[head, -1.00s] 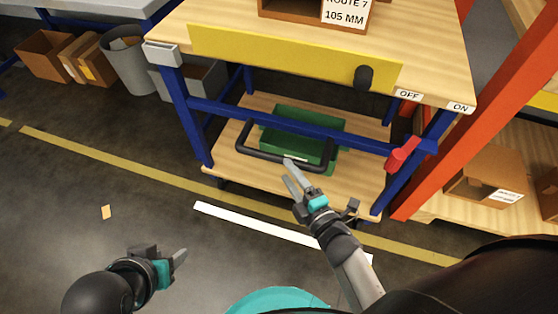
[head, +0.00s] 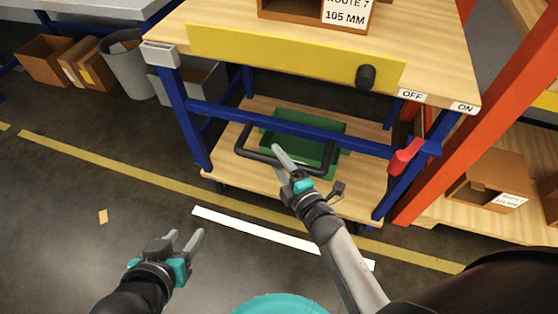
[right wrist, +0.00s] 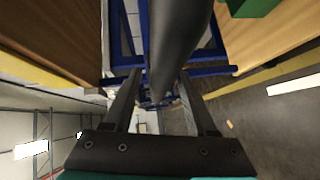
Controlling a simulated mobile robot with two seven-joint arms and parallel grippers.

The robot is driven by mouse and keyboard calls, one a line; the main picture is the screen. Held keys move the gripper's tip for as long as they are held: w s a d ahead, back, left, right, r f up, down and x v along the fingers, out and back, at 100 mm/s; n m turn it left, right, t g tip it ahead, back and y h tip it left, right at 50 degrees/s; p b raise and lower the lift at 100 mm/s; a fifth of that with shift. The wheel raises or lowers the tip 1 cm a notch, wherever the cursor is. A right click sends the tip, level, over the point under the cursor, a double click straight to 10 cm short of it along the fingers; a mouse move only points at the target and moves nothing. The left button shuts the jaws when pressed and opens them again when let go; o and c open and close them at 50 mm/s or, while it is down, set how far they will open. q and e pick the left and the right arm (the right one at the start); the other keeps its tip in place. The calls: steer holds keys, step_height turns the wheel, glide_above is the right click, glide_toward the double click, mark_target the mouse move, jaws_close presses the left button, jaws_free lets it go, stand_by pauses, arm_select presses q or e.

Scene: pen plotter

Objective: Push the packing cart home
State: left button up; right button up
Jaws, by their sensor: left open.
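The packing cart has a blue frame, a wooden top (head: 425,55) and a wooden lower shelf (head: 222,160). A black U-shaped handle (head: 262,157) stands out from its front; a dark bar, seemingly this handle, also shows in the right wrist view (right wrist: 178,40). My right gripper (head: 280,155) is at the handle's front bar. In the right wrist view its fingers are apart, with the bar between them; whether they touch it is unclear. My left gripper (head: 187,240) is open and empty above the floor, left of the right arm.
A green bin (head: 300,152) sits on the lower shelf. A red lever (head: 405,157) is on the right post, below OFF and ON labels. An orange rack upright (head: 465,130) stands close on the right. A white strip (head: 250,232) and yellow line mark the floor; the front left is clear.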

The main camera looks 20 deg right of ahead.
jaws_close()
stand_by(1.3)
